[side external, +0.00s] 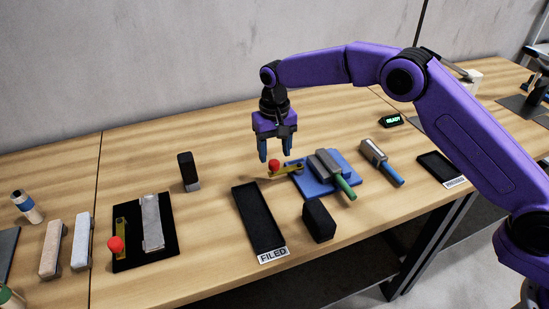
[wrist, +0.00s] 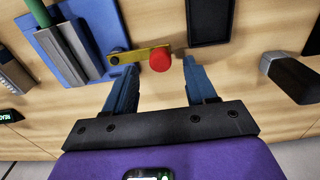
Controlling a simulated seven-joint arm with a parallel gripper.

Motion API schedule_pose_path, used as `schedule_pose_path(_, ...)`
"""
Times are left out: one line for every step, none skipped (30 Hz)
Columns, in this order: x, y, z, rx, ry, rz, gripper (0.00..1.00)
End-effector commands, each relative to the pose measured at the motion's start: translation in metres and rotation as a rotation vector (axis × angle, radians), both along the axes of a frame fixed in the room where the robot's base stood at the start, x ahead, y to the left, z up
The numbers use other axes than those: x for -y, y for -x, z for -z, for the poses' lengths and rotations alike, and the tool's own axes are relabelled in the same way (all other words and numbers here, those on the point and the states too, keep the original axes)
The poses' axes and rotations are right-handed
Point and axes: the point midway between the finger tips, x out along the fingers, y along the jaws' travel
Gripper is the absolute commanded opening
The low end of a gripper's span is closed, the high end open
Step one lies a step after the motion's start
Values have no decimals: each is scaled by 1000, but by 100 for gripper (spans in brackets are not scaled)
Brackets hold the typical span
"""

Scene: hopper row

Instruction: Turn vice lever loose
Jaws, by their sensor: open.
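The blue vice (side external: 316,183) sits on the bench and also shows in the wrist view (wrist: 97,22). Its yellow lever (side external: 289,170) sticks out from the vice's left side and ends in a red knob (side external: 273,164). In the wrist view the lever (wrist: 138,55) points toward the knob (wrist: 160,61). A grey block with a green handle (side external: 336,172) lies on the vice. My gripper (side external: 275,155) points down, open and empty, close above the knob.
A black tray marked FILED (side external: 258,220) lies left of the vice, with a black block (side external: 319,220) in front. A second red knob (side external: 115,244) is on a black plate (side external: 160,258) at left. A blue-handled tool (side external: 381,161) lies right.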

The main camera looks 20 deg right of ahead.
Motion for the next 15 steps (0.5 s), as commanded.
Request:
schedule_pose_path(0, 0, 8, -2, 1, 0, 56)
schedule_pose_path(0, 0, 12, -2, 1, 0, 56)
schedule_pose_path(0, 0, 17, -2, 1, 0, 56)
schedule_pose_path(0, 0, 20, -1, 1, 0, 56)
schedule_pose_path(0, 0, 23, -2, 1, 0, 56)
schedule_pose_path(0, 0, 26, -2, 1, 0, 56)
schedule_pose_path(0, 0, 27, -1, 1, 0, 56)
schedule_pose_path(0, 0, 29, -1, 0, 0, 56)
schedule_pose_path(0, 0, 30, 0, 0, 0, 56)
schedule_pose_path(0, 0, 31, 1, -1, 0, 56)
schedule_pose_path(0, 0, 31, 1, -1, 0, 56)
schedule_pose_path(0, 0, 32, 1, -1, 0, 56)
schedule_pose_path(0, 0, 32, 1, -1, 0, 56)
schedule_pose_path(0, 0, 32, 1, -1, 0, 56)
schedule_pose_path(0, 0, 32, 1, -1, 0, 56)
